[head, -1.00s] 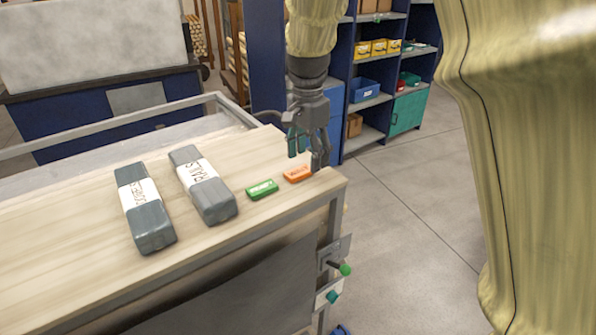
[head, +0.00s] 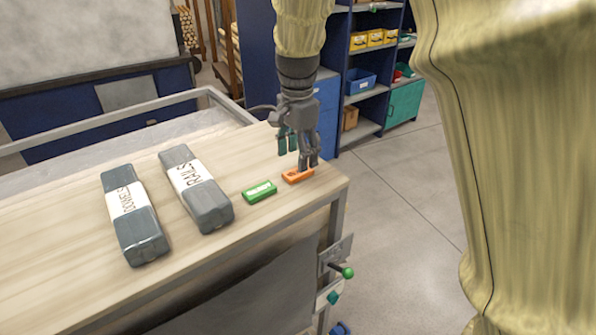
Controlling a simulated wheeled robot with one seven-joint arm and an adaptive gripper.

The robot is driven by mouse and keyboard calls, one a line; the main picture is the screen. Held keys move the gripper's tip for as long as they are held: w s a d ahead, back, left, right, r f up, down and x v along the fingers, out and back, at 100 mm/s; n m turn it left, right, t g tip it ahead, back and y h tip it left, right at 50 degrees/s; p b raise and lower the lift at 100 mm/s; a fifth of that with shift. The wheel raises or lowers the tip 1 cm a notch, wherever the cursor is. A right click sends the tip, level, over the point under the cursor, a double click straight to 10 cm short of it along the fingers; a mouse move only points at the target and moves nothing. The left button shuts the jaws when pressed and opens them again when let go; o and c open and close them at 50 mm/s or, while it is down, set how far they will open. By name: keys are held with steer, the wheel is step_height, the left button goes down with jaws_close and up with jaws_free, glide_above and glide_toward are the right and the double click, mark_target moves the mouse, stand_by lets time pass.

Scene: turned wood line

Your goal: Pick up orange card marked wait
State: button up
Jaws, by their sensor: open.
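The orange card (head: 297,176) lies on the wooden bench top near its right corner, a small block with dark lettering too small to read. My gripper (head: 296,160) points down from above, with its fingers apart. One finger is close over the card's upper right side and hides part of it; the other stands to the left and further back. I cannot tell whether the finger touches the card. Nothing is held.
A green card (head: 259,191) lies just left of the orange one. Grey wrapped bundles labelled RAILS (head: 197,190) and DOWELS (head: 134,215) lie further left. A metal rail (head: 130,117) runs behind the bench top (head: 70,200). Blue shelving (head: 345,90) stands beyond.

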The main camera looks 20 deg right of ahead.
mark_target(297, 172)
step_height(297, 172, down, 3)
steer(key=shift+w+f+p, duration=0.1)
steer(key=shift+w+p, duration=0.05)
steer(key=shift+p, duration=0.55)
steer(key=shift+f, duration=0.6)
steer(key=c, duration=0.9)
